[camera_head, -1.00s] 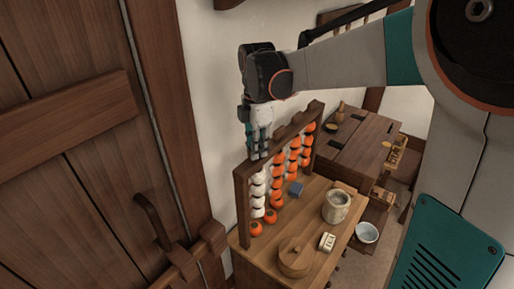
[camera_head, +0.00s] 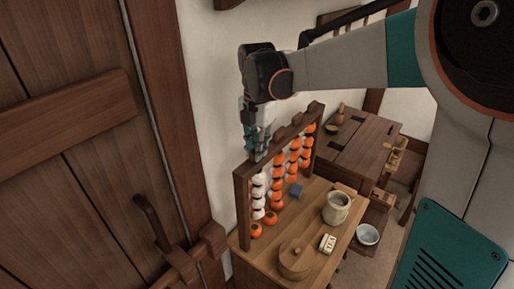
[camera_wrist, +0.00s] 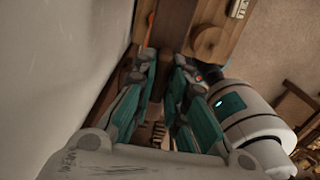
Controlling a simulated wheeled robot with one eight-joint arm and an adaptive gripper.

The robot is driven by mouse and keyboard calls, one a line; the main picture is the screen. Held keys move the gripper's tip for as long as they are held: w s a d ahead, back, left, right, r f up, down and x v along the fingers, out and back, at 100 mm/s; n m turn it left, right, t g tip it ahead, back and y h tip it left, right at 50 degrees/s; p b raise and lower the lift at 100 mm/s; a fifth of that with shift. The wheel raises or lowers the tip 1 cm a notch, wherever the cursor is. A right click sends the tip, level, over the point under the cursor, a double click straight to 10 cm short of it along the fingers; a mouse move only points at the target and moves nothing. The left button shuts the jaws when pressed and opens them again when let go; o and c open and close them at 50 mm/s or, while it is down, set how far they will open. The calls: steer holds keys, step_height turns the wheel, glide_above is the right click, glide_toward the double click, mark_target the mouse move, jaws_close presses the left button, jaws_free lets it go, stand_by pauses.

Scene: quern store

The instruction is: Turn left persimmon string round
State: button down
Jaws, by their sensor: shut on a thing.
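The left persimmon string (camera_head: 258,191) hangs at the left end of a dark wooden rack (camera_head: 242,205). Its fruits show mostly white sides in the head view. My gripper (camera_head: 256,155) points down at the rack's top bar, directly above this string. Its teal fingers are shut on the string's top end; the fingers hide the exact grip.
Other orange persimmon strings (camera_head: 293,160) hang to the right. Loose persimmons (camera_head: 256,230), a blue block (camera_head: 296,190), a round lidded box (camera_head: 295,258) and a jar (camera_head: 336,207) stand on the wooden table (camera_head: 318,193). A white wall is behind; a wooden door (camera_head: 80,150) is left.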

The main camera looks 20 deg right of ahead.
steer(key=c, duration=1.6)
jaws_free()
steer(key=shift+r, duration=0.1)
step_height(320, 180, up, 7)
steer(key=shift+r, duration=0.15)
